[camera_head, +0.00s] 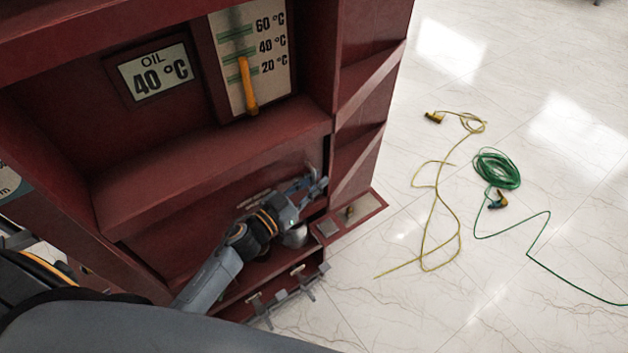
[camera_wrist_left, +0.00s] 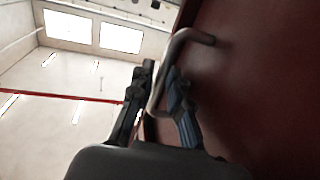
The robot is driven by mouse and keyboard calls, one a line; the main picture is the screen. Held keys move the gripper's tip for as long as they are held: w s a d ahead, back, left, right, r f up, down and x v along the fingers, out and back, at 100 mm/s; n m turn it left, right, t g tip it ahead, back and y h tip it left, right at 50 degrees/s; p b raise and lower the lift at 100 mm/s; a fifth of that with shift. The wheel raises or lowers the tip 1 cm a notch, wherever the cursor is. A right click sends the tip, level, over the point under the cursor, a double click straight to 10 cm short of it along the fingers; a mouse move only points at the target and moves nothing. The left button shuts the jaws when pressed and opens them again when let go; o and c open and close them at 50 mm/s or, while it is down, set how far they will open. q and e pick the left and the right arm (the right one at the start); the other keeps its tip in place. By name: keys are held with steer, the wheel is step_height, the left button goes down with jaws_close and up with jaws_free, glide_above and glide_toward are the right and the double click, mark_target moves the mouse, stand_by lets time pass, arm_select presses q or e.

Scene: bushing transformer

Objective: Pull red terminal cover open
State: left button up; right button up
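The red terminal cover (camera_head: 185,238) is a flat dark red panel low on the transformer cabinet, below the ledge. In the left wrist view the dark red surface (camera_wrist_left: 255,90) fills the right side. A grey bent bar handle (camera_wrist_left: 184,36) sticks out from it. My left gripper (camera_head: 314,187) is at the handle near the panel's right end. In the left wrist view its two fingers (camera_wrist_left: 160,80) lie close on both sides of the handle bar and look shut on it. The fingers partly hide the bar. My right gripper is not in view.
An oil sign (camera_head: 156,74) and a temperature gauge (camera_head: 250,60) sit above. Below are a lower shelf with grey brackets (camera_head: 285,294) and a small side plate (camera_head: 350,212). Yellow (camera_head: 438,190) and green cables (camera_head: 498,170) lie on the open floor to the right.

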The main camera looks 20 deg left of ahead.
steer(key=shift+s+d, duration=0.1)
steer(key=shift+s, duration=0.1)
arm_select(q)
jaws_close()
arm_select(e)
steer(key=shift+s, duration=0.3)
arm_select(q)
steer(key=shift+d, duration=0.1)
steer(key=s+d+m+g+h+p, duration=0.35)
steer(key=s+d, duration=0.25)
steer(key=s, duration=0.5)
steer(key=s+d+m+g+h+p, duration=0.35)
steer(key=s+d+g, duration=0.2)
steer(key=s, duration=0.65)
steer(key=s+a+m+g, duration=0.1)
steer(key=s+m+g, duration=0.2)
steer(key=s, duration=0.6)
steer(key=s+a+m+g+h, duration=0.1)
steer(key=s+a+m+g, duration=0.1)
steer(key=s, duration=0.7)
steer(key=s+a+m+g+h+p, duration=0.1)
steer(key=s+m+g, duration=0.2)
steer(key=s+g, duration=0.3)
steer(key=shift+s+a+m+g, duration=0.3)
steer(key=shift+s+a+m, duration=0.1)
steer(key=shift+s, duration=1.45)
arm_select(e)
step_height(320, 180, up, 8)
